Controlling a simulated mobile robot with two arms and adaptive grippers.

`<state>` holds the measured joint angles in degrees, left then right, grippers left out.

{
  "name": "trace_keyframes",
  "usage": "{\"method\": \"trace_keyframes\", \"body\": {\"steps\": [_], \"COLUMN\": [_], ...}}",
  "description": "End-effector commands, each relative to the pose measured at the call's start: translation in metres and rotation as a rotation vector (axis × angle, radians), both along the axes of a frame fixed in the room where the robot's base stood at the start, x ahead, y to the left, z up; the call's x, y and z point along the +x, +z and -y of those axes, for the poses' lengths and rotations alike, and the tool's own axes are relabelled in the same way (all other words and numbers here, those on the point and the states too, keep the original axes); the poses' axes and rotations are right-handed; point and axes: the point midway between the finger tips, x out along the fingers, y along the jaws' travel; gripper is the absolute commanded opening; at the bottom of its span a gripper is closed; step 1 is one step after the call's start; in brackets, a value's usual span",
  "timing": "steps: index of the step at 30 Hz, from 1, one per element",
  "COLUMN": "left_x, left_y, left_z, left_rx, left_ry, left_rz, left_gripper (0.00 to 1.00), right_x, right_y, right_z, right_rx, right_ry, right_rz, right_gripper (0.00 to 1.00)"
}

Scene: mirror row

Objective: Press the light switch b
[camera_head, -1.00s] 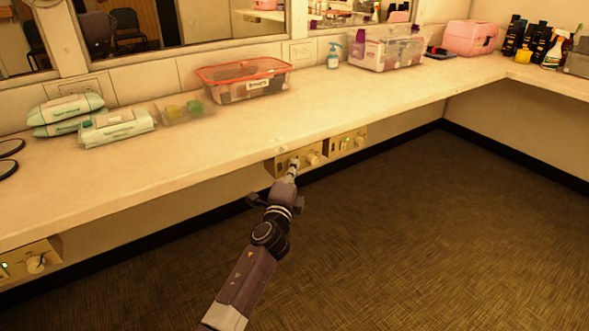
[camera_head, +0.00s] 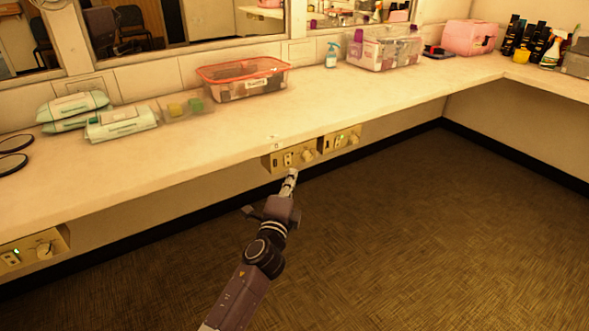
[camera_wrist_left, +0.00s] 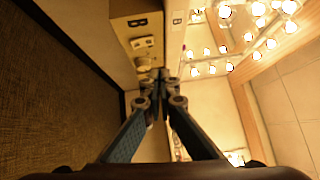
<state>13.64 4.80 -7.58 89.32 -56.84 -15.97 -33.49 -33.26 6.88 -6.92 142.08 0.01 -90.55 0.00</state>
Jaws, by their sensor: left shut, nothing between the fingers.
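A beige control box (camera_head: 276,162) hangs under the counter's front edge, with a light switch (camera_head: 288,159) and a round knob (camera_head: 308,156). In the left wrist view the box (camera_wrist_left: 124,34) is at the top, with the switch (camera_wrist_left: 143,42) beside a small "B" label (camera_wrist_left: 177,17) on the counter edge. My left gripper (camera_head: 292,173) is shut and empty, just in front of and below the box, seemingly apart from it. The fingers also show in the left wrist view (camera_wrist_left: 163,76), pointing toward the box. My right gripper is not in view.
A second control box (camera_head: 346,139) adjoins on the right, and another (camera_head: 32,250) is at the far left. The counter (camera_head: 220,135) holds wipes packs (camera_head: 120,122), a red-rimmed bin (camera_head: 243,80) and a clear case (camera_head: 384,50). The floor (camera_head: 420,230) is clear.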

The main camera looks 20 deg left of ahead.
Motion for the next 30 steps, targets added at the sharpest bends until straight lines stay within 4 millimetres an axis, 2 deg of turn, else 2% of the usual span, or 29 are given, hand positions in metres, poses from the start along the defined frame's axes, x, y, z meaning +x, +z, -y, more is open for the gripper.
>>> {"method": "trace_keyframes", "body": {"steps": [1, 3, 9, 26, 30], "left_x": [-0.009, -0.021, -0.043, -0.048, -0.06], "left_y": [0.001, 0.002, 0.004, 0.004, -0.011], "left_z": [0.001, 0.003, 0.006, 0.006, -0.004], "left_rx": [0.0, 0.0, 0.001, 0.0, -0.081], "left_ry": [-0.001, -0.001, -0.001, 0.0, 0.032], "left_rz": [-0.002, -0.002, -0.001, 0.0, -0.036], "left_gripper": [0.0, 0.0, 0.0, 0.0, 0.0], "right_x": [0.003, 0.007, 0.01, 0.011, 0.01], "right_y": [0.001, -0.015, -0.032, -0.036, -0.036], "right_z": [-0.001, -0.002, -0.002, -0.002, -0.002], "right_rx": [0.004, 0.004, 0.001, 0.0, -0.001], "right_ry": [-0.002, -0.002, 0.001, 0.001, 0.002], "right_rz": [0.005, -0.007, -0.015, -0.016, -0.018], "right_gripper": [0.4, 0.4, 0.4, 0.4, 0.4]}}
